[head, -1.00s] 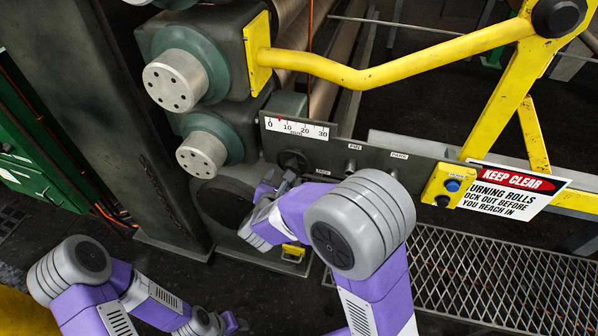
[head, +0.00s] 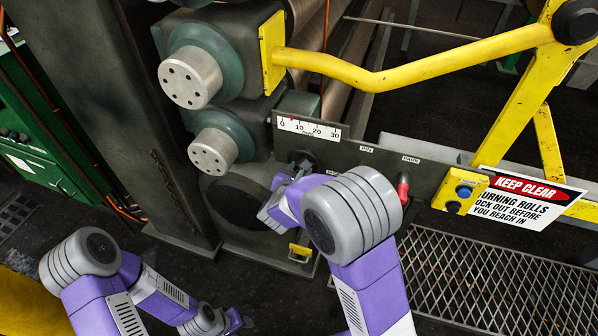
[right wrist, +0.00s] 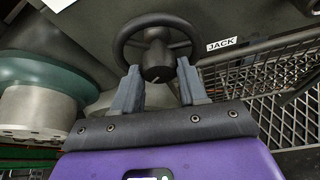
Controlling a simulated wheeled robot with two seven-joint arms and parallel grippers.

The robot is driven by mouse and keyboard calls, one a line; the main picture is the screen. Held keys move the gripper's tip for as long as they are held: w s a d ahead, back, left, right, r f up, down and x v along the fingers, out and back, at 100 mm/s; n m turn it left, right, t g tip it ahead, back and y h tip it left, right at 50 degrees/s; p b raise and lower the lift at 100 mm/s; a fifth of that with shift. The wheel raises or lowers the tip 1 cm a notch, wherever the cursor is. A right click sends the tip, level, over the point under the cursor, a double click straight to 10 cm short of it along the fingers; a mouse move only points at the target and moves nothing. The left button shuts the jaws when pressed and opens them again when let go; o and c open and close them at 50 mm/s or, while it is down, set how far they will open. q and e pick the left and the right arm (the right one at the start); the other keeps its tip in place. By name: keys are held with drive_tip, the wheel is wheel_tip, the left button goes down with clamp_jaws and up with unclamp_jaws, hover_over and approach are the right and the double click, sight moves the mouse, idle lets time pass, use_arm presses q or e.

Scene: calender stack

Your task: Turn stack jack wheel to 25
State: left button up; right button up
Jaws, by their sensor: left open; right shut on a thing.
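The dark jack wheel (head: 302,157) sits on the grey panel under the white scale (head: 309,128), which is marked 0 to 30. The scale's red pointer stands between 0 and 10, about midway. My right gripper (right wrist: 158,88) is shut on the wheel, a finger on each side of the hub. In the head view its fingers are small and partly hidden by my arm. My left gripper (head: 238,321) is open and empty, low in the picture.
A red knob (head: 403,187) shows on the panel below the PARK label. A yellow guard bar (head: 410,72), a push-button box (head: 460,190) and a KEEP CLEAR sign (head: 525,200) are at the right. A metal grating (head: 500,285) lies below. Rollers (head: 190,77) are at the left.

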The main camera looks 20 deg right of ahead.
drive_tip(key=shift+c, duration=0.8)
